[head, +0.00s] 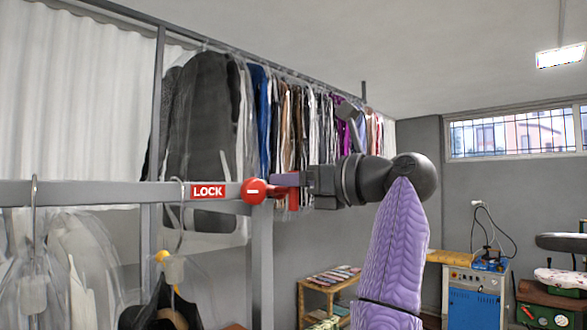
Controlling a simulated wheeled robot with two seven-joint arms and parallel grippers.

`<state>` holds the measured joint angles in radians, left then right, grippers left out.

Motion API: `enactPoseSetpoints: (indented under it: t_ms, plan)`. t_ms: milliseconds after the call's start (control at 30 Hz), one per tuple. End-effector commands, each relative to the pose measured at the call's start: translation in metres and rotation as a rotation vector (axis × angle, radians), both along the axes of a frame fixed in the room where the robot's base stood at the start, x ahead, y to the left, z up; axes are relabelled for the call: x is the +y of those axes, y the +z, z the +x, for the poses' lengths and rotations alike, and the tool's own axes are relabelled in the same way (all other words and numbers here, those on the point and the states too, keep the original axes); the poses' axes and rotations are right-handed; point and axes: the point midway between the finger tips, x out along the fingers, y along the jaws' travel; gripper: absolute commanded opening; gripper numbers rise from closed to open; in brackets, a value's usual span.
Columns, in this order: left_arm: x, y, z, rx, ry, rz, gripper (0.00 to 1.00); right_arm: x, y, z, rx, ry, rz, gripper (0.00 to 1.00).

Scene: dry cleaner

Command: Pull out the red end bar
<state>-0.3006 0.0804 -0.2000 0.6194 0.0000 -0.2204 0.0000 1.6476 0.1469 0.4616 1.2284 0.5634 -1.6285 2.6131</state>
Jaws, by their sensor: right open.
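The red end bar (254,191) is at the right end of a grey horizontal rail (110,193). Its round red end with a white dash faces me, and red parts also show just to the right, close to my gripper. A red LOCK label (208,191) is on the rail left of it. My right gripper (293,186) comes in from the right on a purple-sleeved arm, its jaws open and its fingers at the red parts. Whether the fingers touch the bar I cannot tell. My left gripper is out of view.
Clothes in plastic covers (40,270) hang on hooks from the near rail. More covered garments (205,130) hang on a rail behind. A wooden shelf (322,288) with folded cloth and a blue-fronted machine (474,300) stand at the back right.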

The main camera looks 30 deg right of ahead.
Motion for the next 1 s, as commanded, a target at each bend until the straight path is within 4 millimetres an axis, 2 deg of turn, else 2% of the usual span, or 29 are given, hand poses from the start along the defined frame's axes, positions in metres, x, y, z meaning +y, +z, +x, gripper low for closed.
enactPoseSetpoints:
  t_ms: [167, 267, 433, 467, 1000]
  plan:
    - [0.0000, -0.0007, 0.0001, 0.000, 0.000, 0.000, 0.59, 0.0002, -0.0009, 0.0003, -0.001, 0.000, -0.001, 0.56]
    - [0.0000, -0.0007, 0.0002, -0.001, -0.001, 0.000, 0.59, 0.0002, -0.0009, 0.0003, -0.001, 0.000, -0.001, 0.39]
    - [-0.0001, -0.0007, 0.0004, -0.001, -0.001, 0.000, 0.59, 0.0000, -0.0008, 0.0001, -0.001, 0.000, -0.001, 0.03]
    - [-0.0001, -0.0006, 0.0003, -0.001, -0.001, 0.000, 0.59, 0.0000, -0.0007, 0.0001, -0.001, 0.000, -0.001, 0.00]
    - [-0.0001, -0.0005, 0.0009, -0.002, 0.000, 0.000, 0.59, -0.0001, -0.0004, 0.0000, -0.001, -0.001, -0.002, 0.00]
